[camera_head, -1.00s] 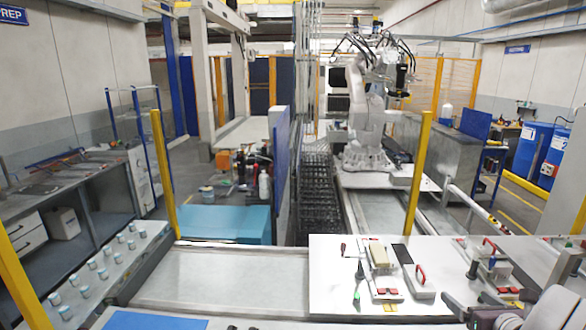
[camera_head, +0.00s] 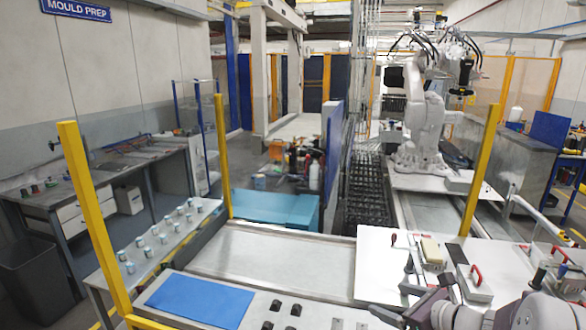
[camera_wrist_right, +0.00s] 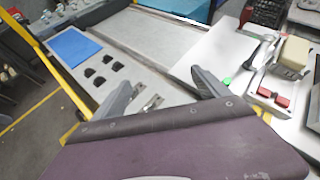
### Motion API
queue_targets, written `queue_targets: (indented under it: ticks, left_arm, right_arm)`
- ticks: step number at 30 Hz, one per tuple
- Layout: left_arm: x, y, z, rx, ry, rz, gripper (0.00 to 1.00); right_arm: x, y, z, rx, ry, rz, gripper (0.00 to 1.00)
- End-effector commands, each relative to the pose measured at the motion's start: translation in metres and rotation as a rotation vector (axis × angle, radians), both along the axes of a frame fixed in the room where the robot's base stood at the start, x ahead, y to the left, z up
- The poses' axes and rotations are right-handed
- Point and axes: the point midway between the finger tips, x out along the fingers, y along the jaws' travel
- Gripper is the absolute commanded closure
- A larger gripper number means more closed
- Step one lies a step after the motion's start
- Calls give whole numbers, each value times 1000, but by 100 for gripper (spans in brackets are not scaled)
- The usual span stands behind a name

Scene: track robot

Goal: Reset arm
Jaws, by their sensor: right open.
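My right gripper (camera_head: 398,303) is at the lower right of the head view, with its arm coming in from the right edge. It is open and empty, near the front edge of the white worktop (camera_head: 378,262). The right wrist view shows its two grey fingers spread apart (camera_wrist_right: 163,78), with nothing between them. The purple-grey gripper body fills the lower part of that view. My left gripper is in neither view.
A cream block (camera_head: 431,250) and a red-handled tool (camera_head: 473,283) sit on the worktop. A blue mat (camera_head: 200,300) and several black pieces (camera_head: 283,306) lie left of the gripper. Yellow posts (camera_head: 95,220) stand left. A white robot arm (camera_head: 420,125) stands behind.

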Motion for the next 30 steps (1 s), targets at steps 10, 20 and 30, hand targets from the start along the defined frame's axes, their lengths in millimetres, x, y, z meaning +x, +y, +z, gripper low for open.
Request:
queue_targets:
  ticks: [10,20,30]
  left_arm:
    - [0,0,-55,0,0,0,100]
    - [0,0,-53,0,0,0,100]
    - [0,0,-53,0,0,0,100]
  right_arm:
    - [-164,174,-154,-829,38,1372,15]
    - [-181,93,-183,-1483,-229,2148,15]
    - [-180,94,-183,-1489,-248,2161,15]
